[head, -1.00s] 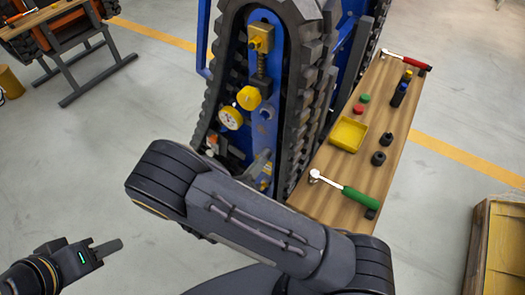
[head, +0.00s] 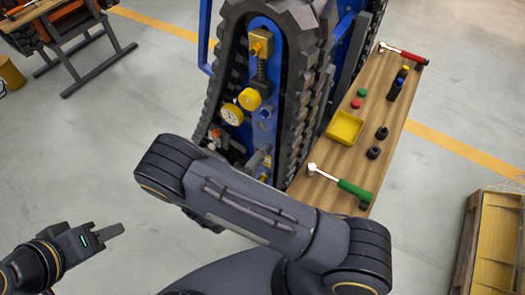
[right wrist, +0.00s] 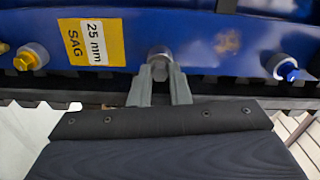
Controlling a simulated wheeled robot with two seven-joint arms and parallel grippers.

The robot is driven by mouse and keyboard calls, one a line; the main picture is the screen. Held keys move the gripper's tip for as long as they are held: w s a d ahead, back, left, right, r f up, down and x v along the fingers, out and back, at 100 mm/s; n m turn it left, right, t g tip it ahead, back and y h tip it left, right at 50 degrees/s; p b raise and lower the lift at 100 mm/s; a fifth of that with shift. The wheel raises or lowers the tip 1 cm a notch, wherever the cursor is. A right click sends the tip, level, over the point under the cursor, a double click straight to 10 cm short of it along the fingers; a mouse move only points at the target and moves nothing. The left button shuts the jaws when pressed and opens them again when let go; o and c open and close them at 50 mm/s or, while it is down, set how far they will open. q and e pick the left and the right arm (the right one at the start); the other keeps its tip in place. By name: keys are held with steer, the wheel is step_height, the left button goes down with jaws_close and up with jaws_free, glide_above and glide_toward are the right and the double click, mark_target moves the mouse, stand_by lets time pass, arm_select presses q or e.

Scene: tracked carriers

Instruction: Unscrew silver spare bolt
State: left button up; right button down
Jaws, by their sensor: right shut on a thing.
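In the right wrist view a silver bolt (right wrist: 159,54) sits in the middle of a blue plate (right wrist: 215,42), right of a yellow "25 mm SAG" label (right wrist: 90,42). My right gripper (right wrist: 160,84) has its two grey fingers on either side of the bolt head and is shut on it. In the head view my right arm hides most of that gripper and the bolt. My left gripper (head: 110,232) is empty over the floor at the lower left. I see it side-on and cannot tell its opening.
A yellow fitting (right wrist: 32,56) and a blue-tipped fitting (right wrist: 283,67) flank the bolt. Black track (head: 318,90) surrounds the blue frame. A wooden bench (head: 335,190) on the right holds a green-handled ratchet (head: 340,182), a red-handled one (head: 403,53) and a yellow tray (head: 344,127).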

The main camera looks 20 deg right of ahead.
steer(key=n+p, duration=0.2)
steer(key=n, duration=0.7)
steer(key=shift+n, duration=0.3)
steer(key=c, duration=1.5)
jaws_free()
